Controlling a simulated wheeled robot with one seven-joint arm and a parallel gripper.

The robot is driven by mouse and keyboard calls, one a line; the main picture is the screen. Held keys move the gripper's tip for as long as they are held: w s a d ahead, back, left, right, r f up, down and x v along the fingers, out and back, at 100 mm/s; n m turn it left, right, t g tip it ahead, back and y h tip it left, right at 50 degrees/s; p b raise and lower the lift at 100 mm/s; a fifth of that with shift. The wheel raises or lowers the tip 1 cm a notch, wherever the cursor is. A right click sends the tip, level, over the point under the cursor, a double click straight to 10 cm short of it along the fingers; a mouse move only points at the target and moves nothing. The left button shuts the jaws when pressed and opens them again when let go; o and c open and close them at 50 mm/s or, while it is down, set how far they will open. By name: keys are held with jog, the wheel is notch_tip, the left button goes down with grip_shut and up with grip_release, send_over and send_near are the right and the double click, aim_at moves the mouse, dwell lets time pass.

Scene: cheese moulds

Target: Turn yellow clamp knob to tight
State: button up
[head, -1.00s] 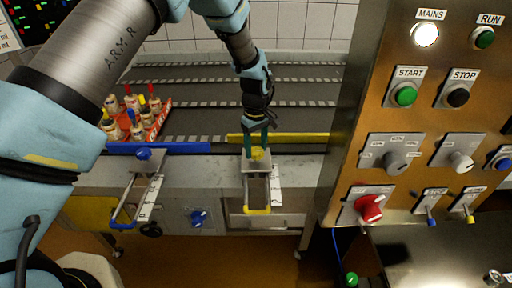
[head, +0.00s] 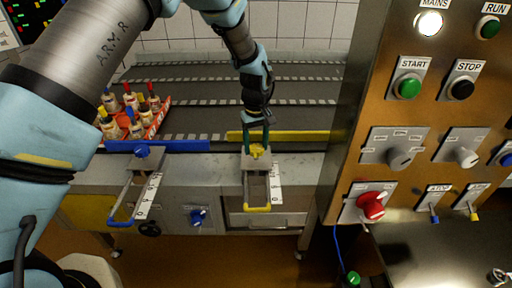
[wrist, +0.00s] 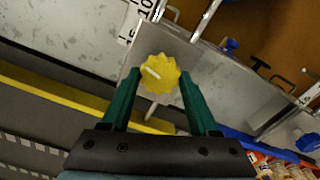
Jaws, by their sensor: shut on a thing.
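The yellow clamp knob (head: 257,151) sits on a metal clamp block at the front edge of the conveyor, behind a scale and a yellow-ended slide. In the wrist view the knob (wrist: 160,74) is round and scalloped, with a white pointer line slanting to the upper left. My gripper (head: 257,146) reaches down from above with its green fingers on either side of the knob. In the wrist view the fingertips (wrist: 160,78) flank the knob and are shut on it. No tight or loose marking is readable.
A yellow guide rail (head: 290,136) runs behind the knob. A blue knob (head: 142,152) and blue rail (head: 185,146) are to the left. Several bottles stand in a red crate (head: 155,122) on the belt. A control panel (head: 425,120) rises close on the right.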

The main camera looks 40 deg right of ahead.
aim_at(257, 148)
jog(key=m+b, duration=0.2)
jog(key=m, duration=0.3)
jog(key=shift+m, duration=0.4)
jog(key=m+b, duration=0.1)
jog(key=m, duration=0.9)
jog(key=shift+d+m, duration=0.1)
jog(key=shift+m, duration=0.3)
jog(key=shift+s+m, duration=0.1)
jog(key=shift+m, duration=2.1)
jog(key=o, duration=1.4)
notch_tip(257, 148, up, 11)
jog(key=shift+f+b, duration=0.1)
jog(key=shift+b, duration=0.95)
